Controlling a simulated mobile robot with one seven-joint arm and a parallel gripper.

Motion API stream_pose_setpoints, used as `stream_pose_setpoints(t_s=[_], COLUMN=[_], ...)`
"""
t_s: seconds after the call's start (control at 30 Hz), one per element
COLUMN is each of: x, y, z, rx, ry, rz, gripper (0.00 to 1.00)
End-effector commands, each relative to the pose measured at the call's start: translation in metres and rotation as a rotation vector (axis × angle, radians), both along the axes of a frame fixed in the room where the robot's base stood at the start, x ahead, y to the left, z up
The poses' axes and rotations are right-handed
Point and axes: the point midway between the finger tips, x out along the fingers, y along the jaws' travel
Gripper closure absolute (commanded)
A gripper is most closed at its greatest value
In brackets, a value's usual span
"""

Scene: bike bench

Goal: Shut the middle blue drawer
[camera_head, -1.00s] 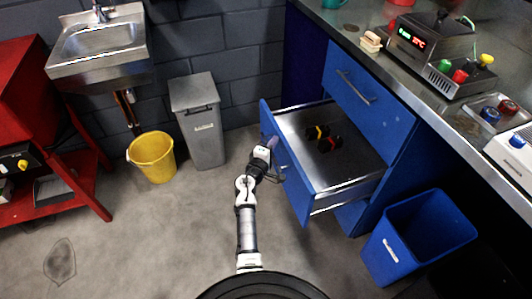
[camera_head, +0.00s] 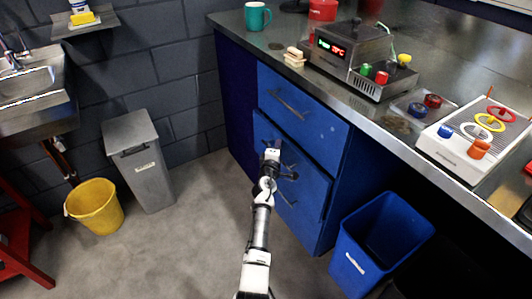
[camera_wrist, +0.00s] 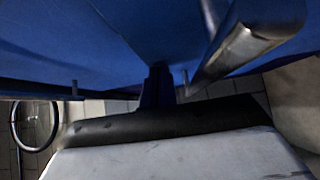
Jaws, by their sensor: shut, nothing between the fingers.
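The middle blue drawer (camera_head: 308,170) is in the cabinet below the counter, under the top drawer. In the wrist view a blue panel (camera_wrist: 110,40) fills the top, with a metal bar handle (camera_wrist: 235,50) at the right. The fingertips are hard to make out there.
The top drawer (camera_head: 318,122) is shut. A blue bin (camera_head: 345,262) stands right of the cabinet. A grey bin (camera_head: 143,175) and a yellow bucket (camera_head: 95,208) stand at the left wall. The floor left of my arm is clear.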

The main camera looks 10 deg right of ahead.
Motion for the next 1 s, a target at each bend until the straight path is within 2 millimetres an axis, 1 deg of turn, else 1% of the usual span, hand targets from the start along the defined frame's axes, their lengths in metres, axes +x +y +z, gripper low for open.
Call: stream_pose_setpoints(t_s=[0.03, 0.13, 0.33, 0.8, 1.0], x=[0.002, 0.006, 0.010, 0.009, 0.009], y=[-0.008, -0.018, -0.028, -0.035, -0.032], z=[0.000, 0.000, 0.000, 0.002, 0.002], rx=[0.001, 0.001, 0.000, 0.002, 0.002], ry=[-0.002, 0.000, -0.001, -0.003, -0.004], rz=[-0.002, -0.001, 0.001, -0.008, -0.009], gripper=[1.00, 1.00, 1.00, 1.00, 1.00])
